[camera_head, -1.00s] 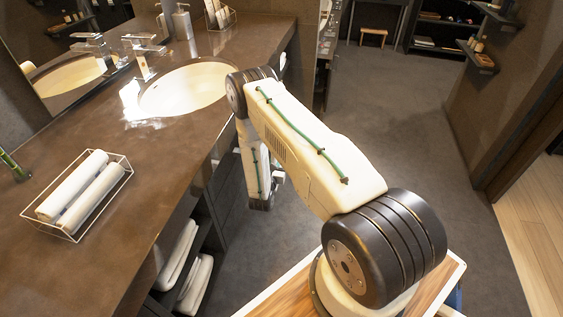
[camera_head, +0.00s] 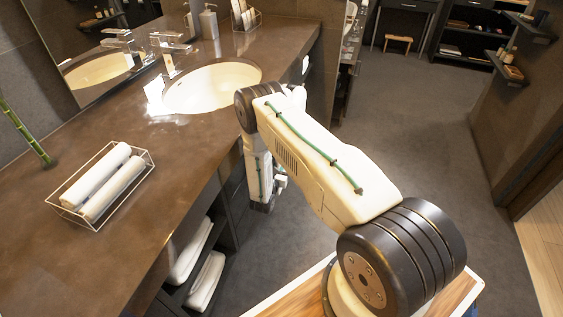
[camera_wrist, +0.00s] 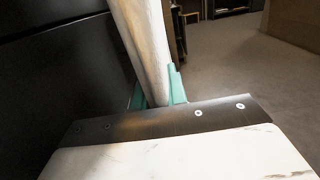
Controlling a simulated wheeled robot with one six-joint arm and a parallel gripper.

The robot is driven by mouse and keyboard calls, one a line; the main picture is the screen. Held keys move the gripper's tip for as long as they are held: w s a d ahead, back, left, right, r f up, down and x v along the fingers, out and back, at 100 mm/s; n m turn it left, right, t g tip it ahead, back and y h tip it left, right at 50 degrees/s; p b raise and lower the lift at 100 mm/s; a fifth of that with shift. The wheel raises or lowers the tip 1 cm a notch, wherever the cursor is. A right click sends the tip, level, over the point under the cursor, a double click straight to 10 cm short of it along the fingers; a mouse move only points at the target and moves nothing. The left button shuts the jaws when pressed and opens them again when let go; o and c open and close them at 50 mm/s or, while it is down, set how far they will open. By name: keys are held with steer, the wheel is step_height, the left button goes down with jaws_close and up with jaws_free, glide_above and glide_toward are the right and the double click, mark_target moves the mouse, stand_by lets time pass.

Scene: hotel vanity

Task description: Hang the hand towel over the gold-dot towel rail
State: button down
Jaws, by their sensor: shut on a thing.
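In the wrist view my gripper (camera_wrist: 154,92) has teal fingers shut on a long pale, cream-to-brown cloth-like thing (camera_wrist: 145,40), which I take to be the hand towel. It rises from between the fingers to the picture's top edge, so its far end is out of view. In the head view my arm bends down beside the counter front, and the gripper and what it holds are mostly hidden there. I cannot make out a rail with a gold dot in either view.
The dark counter (camera_head: 130,225) runs along the left with a sink (camera_head: 212,88) and a wire basket (camera_head: 143,187) of rolled towels. Folded white towels (camera_head: 207,281) lie on the shelf below. A dark panel (camera_wrist: 60,80) is close at left in the wrist view. The floor (camera_head: 420,120) at right is clear.

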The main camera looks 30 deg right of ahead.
steer(key=shift+f, duration=5.75)
steer(key=c, duration=1.3)
jaws_free()
steer(key=shift+s, duration=0.15)
